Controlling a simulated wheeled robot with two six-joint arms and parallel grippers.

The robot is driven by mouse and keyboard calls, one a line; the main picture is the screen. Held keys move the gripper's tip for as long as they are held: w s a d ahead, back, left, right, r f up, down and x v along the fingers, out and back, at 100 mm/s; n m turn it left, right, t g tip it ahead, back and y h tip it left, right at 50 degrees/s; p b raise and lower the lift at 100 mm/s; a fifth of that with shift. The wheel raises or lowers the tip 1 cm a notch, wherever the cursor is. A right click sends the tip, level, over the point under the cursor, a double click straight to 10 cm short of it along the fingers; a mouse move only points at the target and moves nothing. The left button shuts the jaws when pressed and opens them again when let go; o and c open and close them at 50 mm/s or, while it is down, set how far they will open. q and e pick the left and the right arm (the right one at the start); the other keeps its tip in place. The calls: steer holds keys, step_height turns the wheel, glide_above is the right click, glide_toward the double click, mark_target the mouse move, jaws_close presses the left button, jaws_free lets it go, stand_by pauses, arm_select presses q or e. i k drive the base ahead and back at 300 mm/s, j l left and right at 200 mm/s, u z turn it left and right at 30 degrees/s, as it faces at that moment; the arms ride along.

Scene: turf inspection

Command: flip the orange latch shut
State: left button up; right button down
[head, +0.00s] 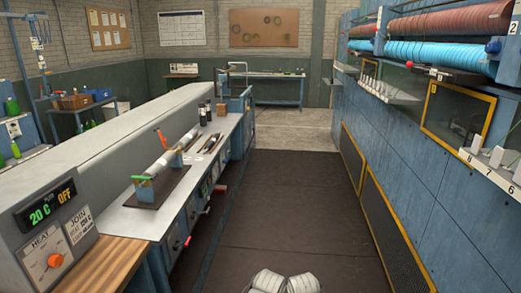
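A small orange latch (161,136) stands up at a tilt, its top leaning left, at the far end of a pale tube (163,162) on the workbench. The tube lies across two blue blocks on a dark mat (160,204). A green lever (140,179) lies about flat on the near block (145,191). The orange latch is small here, and its hinge cannot be made out.
The white workbench (128,222) runs along the left, with dark bottles (205,113) and hand tools (210,143) farther back. A control panel (45,225) reading "20 C OFF" stands near left. The dark aisle floor (285,200) is clear. A blue wall (400,170) lines the right.

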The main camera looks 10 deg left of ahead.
mark_target(163, 139)
steer(key=i, duration=0.85)
steer(key=i+l+u, duration=0.15)
steer(key=i, duration=0.7)
steer(key=i+u, duration=0.4)
steer(key=i+l+u, duration=0.25)
steer(key=i+u, duration=0.2)
steer(key=i+l+u, duration=0.65)
steer(key=u, duration=0.2)
steer(key=i+l+u, duration=0.2)
steer(key=l+u, duration=0.2)
steer(key=l, duration=0.25)
